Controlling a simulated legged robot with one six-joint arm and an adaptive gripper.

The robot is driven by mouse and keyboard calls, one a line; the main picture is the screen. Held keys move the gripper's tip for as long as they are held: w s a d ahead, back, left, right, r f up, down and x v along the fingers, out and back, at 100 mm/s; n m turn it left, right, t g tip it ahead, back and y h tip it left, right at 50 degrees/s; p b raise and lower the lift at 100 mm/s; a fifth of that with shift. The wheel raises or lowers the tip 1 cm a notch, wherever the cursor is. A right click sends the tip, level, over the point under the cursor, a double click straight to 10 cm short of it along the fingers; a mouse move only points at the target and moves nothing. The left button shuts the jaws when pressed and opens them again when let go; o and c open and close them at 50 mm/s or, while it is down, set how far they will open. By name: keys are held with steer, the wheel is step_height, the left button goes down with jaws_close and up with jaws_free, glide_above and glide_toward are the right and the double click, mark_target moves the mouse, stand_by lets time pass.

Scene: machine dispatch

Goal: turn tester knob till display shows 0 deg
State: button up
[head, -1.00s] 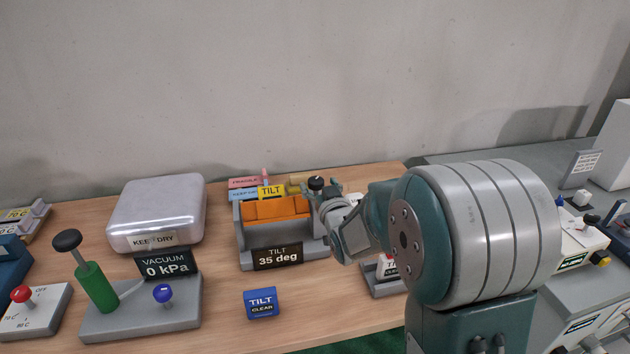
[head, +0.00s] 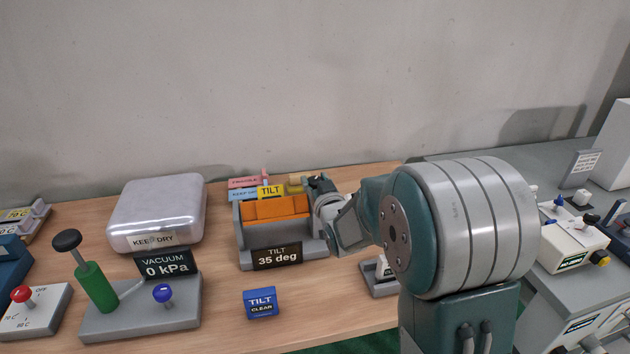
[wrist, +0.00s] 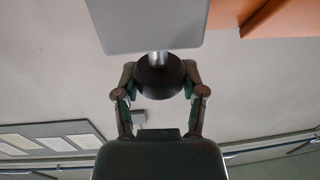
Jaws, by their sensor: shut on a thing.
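The tilt tester (head: 243,247) is a grey cradle on the wooden table, with an orange platform (head: 276,209) inside. Its black display (head: 277,256) reads TILT 35 deg. My gripper (head: 320,185) is at the tester's right side. In the wrist view the round dark knob (wrist: 160,78) sits on a short metal shaft from the grey side wall (wrist: 150,25). My gripper's two fingers (wrist: 160,92) are shut on the knob, one on each side. In the head view my gripper hides most of the knob.
A blue TILT CLEAR block (head: 261,303) stands in front of the tester. A vacuum unit (head: 140,318) with a green-handled pump and a silver KEEP DRY case (head: 157,208) are to the left. Another small unit (head: 380,285) is partly behind my arm.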

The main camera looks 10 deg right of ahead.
steer(key=shift+a+m+h, duration=0.1)
steer(key=shift+m+h, duration=1.1)
steer(key=shift+h, duration=0.7)
steer(key=shift+m+g+h, duration=0.4)
steer(key=shift+m+h, duration=0.6)
steer(key=shift+h, duration=0.5)
steer(key=shift+w+m+g+h, duration=0.1)
steer(key=shift+m+g+h, duration=0.8)
steer(key=shift+m+h, duration=0.8)
steer(key=shift+r+m+g+h, duration=0.1)
steer(key=shift+m+g+h, duration=0.8)
steer(key=shift+h, duration=0.8)
steer(key=o, duration=1.2)
steer(key=shift+c, duration=0.2)
steer(key=v, duration=1.2)
